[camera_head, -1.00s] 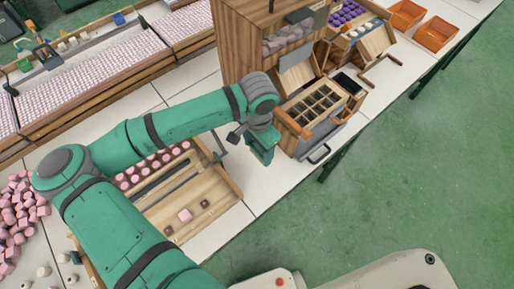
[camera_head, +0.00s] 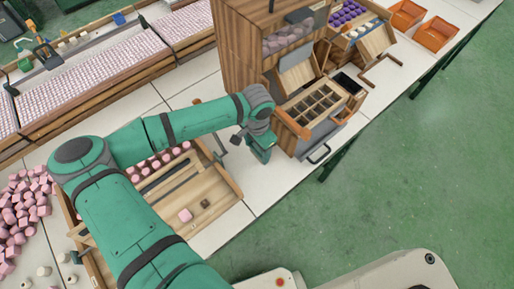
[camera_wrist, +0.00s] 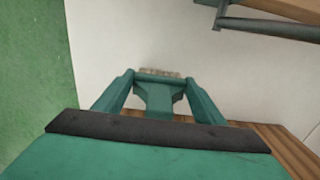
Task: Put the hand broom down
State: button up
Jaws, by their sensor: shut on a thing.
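My gripper (camera_head: 262,148) hangs at the end of the green arm, over the white table between the wooden tray and the wooden cabinet. In the wrist view my gripper (camera_wrist: 158,82) has its two green fingers either side of the hand broom (camera_wrist: 158,97) and is shut on it. The broom shows a green body with a short strip of pale bristles at its far end, against the white table top. I cannot tell whether the bristles touch the table. In the head view the broom cannot be told apart from the gripper.
The wooden tray (camera_head: 226,192) with pink pieces lies left of the gripper. The cabinet (camera_head: 237,50) and a grey box with a divided insert (camera_head: 318,108) stand close on the right. The white table (camera_head: 262,189) is bare just in front; its edge and green floor are near.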

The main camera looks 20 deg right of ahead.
jog(key=shift+f, duration=0.1)
jog(key=o, duration=1.1)
notch_tip(320, 180, up, 12)
jog(key=shift+r, duration=0.1)
